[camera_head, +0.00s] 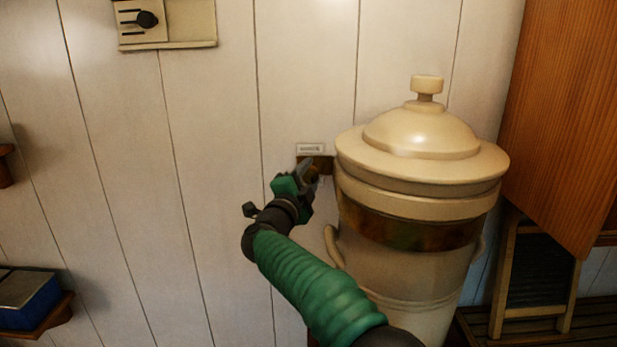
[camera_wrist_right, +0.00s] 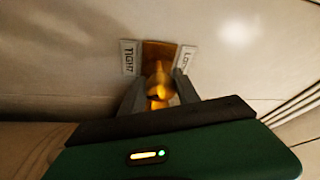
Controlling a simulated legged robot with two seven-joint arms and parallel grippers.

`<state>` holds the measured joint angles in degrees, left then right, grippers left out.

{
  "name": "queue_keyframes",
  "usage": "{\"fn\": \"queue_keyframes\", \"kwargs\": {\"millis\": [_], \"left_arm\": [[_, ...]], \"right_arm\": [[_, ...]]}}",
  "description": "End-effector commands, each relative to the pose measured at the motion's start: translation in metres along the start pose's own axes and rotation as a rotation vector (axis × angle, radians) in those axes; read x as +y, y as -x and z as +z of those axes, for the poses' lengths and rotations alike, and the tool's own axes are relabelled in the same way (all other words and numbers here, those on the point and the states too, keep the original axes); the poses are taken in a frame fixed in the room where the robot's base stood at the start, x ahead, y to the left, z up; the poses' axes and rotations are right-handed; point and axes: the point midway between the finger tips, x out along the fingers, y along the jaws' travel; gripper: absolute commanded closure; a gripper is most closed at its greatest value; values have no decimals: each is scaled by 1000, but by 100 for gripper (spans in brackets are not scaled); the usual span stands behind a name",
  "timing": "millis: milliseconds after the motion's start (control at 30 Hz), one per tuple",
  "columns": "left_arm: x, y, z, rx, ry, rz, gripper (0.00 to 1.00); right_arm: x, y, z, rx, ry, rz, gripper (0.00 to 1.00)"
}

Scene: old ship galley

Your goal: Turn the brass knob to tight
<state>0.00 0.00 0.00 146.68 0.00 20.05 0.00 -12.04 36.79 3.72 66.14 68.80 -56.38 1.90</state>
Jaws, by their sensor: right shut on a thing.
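The brass knob (camera_wrist_right: 158,88) sits on a brass plate (camera_wrist_right: 158,53) on the white plank wall. In the right wrist view a label reading "Tight" (camera_wrist_right: 129,57) is left of the plate, and another label (camera_wrist_right: 186,58), only partly readable, is on its right. My right gripper (camera_wrist_right: 159,92) is shut on the knob, one finger on each side. In the head view my right gripper (camera_head: 312,172) reaches the brass plate (camera_head: 322,162) just under a small white label (camera_head: 310,148), and hides most of the knob. My left gripper is not in view.
A large cream lidded urn (camera_head: 420,180) stands close to the right of my gripper. A wooden panel (camera_head: 565,120) is at the far right. A switch box (camera_head: 165,22) is high on the wall. A blue box (camera_head: 28,298) sits on a shelf at lower left.

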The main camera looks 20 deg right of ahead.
Motion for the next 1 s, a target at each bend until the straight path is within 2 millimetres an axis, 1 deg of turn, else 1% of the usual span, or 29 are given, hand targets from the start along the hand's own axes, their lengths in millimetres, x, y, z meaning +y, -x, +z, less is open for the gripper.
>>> {"fn": "queue_keyframes", "kwargs": {"millis": [33,200,433,700,1000], "left_arm": [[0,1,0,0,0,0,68],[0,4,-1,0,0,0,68],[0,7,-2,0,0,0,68],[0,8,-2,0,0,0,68],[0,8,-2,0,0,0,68]], "right_arm": [[3,0,2,-3,-36,22,100],[3,0,2,-3,-159,75,100],[4,0,3,-2,-278,125,100],[6,1,3,-2,-341,154,100],[7,1,4,-2,-350,159,100]]}}
